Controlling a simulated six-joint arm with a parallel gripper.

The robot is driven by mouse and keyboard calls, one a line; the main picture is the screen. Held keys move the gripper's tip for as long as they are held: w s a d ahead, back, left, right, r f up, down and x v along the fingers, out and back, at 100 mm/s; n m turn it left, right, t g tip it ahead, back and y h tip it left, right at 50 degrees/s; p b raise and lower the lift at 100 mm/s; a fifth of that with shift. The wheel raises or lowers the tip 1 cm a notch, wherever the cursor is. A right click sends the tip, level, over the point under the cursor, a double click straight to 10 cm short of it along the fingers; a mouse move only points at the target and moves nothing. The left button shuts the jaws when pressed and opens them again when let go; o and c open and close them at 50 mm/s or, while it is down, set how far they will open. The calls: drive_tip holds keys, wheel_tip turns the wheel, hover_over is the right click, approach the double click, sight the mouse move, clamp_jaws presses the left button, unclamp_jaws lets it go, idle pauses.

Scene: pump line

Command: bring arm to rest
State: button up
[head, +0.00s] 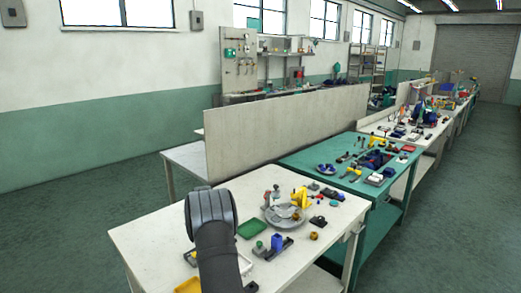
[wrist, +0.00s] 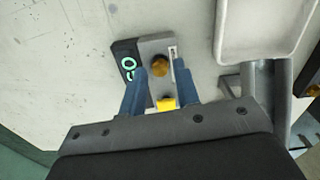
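My gripper (wrist: 160,68) shows in the wrist view with its two blue-grey fingers apart, pointing down towards the white bench (wrist: 60,50). Below and between the fingertips lies a grey block (wrist: 158,44) with a round brass-coloured piece (wrist: 159,66) on it. A small yellow piece (wrist: 166,104) shows nearer the gripper's base. I see no object clearly clamped by the fingers. In the head view my dark arm reaches over the near end of the white bench (head: 150,234); the gripper itself is hidden there.
A black box with glowing green marks (wrist: 124,52) is beside the left finger. A pale tray (wrist: 219,40) lies to the right. On the bench stand a green tray (head: 251,229), a round grey fixture (head: 284,222) and a blue block (head: 277,242). A tall panel (head: 280,125) stands behind.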

drive_tip(key=shift+n, duration=0.5)
wheel_tip(320, 180, up, 4)
drive_tip(key=shift+r, duration=0.25)
wheel_tip(320, 180, down, 5)
drive_tip(key=shift+r, duration=0.1)
drive_tip(key=shift+r+m, duration=0.2)
drive_tip(key=shift+m, duration=0.6)
drive_tip(key=m, duration=0.5)
drive_tip(key=shift+m, duration=0.3)
wheel_tip(320, 180, up, 7)
drive_tip(key=shift+f, duration=0.1)
drive_tip(key=m, duration=0.4)
drive_tip(key=shift+f, duration=0.1)
drive_tip(key=m, duration=0.4)
drive_tip(key=shift+f, duration=0.15)
drive_tip(key=m, duration=0.4)
drive_tip(key=shift+f, duration=0.1)
drive_tip(key=shift+f+m, duration=0.15)
drive_tip(key=shift+m, duration=2.25)
